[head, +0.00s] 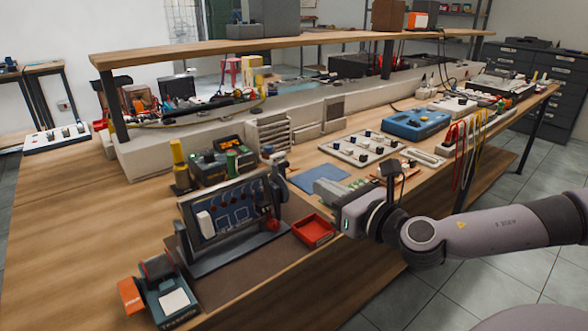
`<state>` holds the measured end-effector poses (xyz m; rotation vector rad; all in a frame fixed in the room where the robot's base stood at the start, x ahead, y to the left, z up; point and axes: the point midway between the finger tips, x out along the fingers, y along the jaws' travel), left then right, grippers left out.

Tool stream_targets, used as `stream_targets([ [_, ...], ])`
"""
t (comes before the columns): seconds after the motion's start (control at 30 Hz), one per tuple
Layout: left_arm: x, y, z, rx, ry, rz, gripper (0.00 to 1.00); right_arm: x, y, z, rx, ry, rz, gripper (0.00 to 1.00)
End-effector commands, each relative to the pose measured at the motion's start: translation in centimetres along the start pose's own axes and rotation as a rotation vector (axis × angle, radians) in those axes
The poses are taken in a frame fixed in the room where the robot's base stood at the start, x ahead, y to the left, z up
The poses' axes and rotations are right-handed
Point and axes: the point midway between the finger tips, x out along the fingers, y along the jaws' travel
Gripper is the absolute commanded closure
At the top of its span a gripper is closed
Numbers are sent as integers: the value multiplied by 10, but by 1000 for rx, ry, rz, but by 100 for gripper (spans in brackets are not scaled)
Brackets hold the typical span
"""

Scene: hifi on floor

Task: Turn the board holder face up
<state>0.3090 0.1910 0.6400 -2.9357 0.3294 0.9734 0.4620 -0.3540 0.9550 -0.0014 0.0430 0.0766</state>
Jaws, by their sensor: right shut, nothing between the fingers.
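The board holder (236,252) stands on the bench at front centre. It has a dark base and an upright frame. A blue circuit board (236,201) with a white part and a red knob leans in the frame and faces me. My right gripper (327,190) comes in from the right and is shut and empty. In the picture it is to the right of the board holder, apart from it, over the bench's front edge. Its fingertips are small and hard to make out. My left gripper is not in view.
A red tray (314,230) lies between the holder and my right arm. A blue mat (320,177), a board with knobs (361,148) and a blue device (415,124) lie behind.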

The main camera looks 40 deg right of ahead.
Motion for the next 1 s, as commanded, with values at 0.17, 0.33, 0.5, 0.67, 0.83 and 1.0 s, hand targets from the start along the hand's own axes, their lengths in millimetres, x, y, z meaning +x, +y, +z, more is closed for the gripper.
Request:
stream_targets([
  [0.17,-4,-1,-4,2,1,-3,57,23,0,3,5,-4,0,100],
  [0.33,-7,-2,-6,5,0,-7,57,45,0,3,4,-4,0,100],
  [0.5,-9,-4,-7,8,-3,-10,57,69,1,2,3,-3,1,100],
  [0.67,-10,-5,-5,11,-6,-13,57,86,0,2,2,-2,0,100],
  [0.83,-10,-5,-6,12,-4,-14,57,95,1,0,0,0,2,100],
  [1.0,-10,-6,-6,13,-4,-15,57,97,1,0,0,1,2,100],
])
